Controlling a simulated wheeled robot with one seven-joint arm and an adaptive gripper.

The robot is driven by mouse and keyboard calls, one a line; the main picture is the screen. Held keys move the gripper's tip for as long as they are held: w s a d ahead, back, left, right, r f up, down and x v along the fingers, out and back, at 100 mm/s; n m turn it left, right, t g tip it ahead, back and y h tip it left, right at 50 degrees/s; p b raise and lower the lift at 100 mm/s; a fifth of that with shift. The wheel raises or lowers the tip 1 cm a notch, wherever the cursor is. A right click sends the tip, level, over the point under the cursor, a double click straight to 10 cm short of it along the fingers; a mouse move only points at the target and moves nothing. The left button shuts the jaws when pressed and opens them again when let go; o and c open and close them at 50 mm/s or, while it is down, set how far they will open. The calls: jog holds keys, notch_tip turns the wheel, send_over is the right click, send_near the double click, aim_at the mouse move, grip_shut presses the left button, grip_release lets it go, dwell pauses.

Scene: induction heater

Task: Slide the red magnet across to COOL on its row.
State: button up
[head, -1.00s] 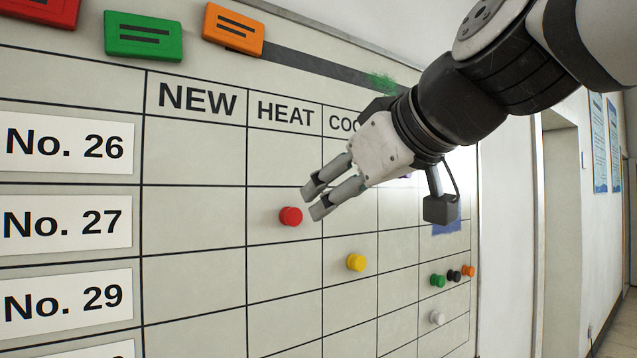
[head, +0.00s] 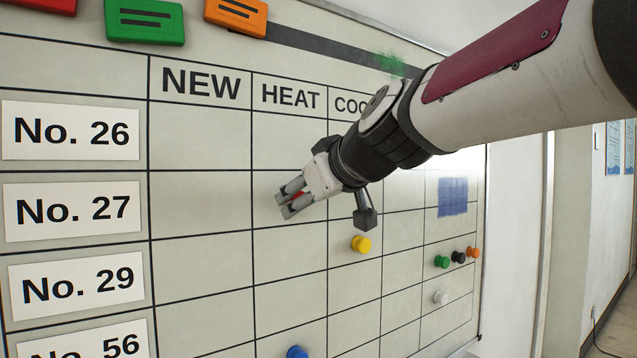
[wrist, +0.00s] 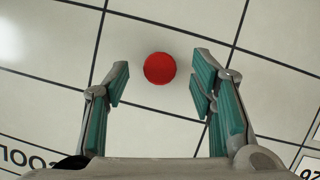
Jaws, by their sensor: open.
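The red magnet (wrist: 159,68) sits on the whiteboard between the open fingers of my gripper, near their tips, in the wrist view. It seems clear of both fingers there. In the head view only a sliver of the red magnet (head: 298,196) shows behind my gripper (head: 284,203). It is in the HEAT column, on the row of the No. 27 label (head: 72,211). The COOL header (head: 349,105) is just right of HEAT, partly covered by my arm. My arm also hides part of the COOL cell on this row.
A yellow magnet (head: 361,245) sits in the COOL column one row below. Green (head: 442,261), black (head: 458,256) and orange (head: 473,252) magnets are farther right. A white magnet (head: 440,297) and a blue magnet (head: 297,352) are lower. A blue smudge (head: 453,197) marks the right side.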

jog(key=shift+w+a+f, duration=0.25)
jog(key=shift+w+a, duration=0.05)
jog(key=shift+w, duration=0.3)
jog(key=shift+c, duration=0.6)
grip_shut()
jog(key=shift+w+d+r+b, duration=0.1)
jog(key=shift+w+d+b, duration=1.45)
jog(key=shift+d, duration=0.6)
jog(key=shift+w+d+f+b, duration=0.1)
jog(key=shift+w+d+b, duration=1.4)
jog(key=shift+d, duration=0.65)
jog(key=shift+w+d+r+b, duration=0.1)
jog(key=shift+w+d+b, duration=1.2)
jog(key=shift+d+b, duration=0.65)
jog(key=shift+d, duration=0.2)
